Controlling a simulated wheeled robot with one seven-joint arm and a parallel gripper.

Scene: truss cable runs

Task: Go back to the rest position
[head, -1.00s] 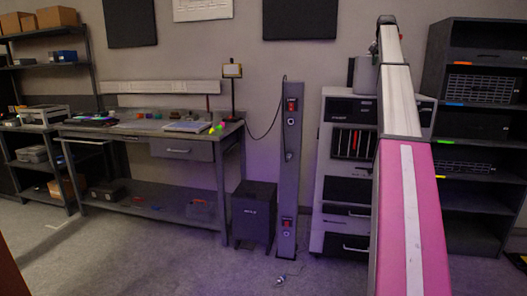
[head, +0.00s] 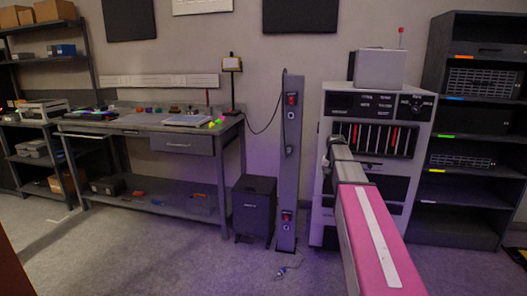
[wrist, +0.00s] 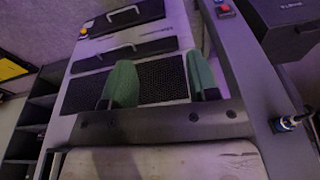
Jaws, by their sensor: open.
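My pink and grey arm shows in the head view, reaching forward to the right of the grey post (head: 289,160). Its far end is low in front of the white cabinet (head: 375,104), and my gripper is not visible there. In the wrist view my gripper (wrist: 163,90) has two green fingers set wide apart with nothing between them. The post with a red switch (wrist: 225,10) runs along the right of the wrist view, apart from the fingers.
A black box (head: 254,208) stands left of the post, beside a workbench (head: 130,128). Dark shelves (head: 470,185) stand right. The front floor is open.

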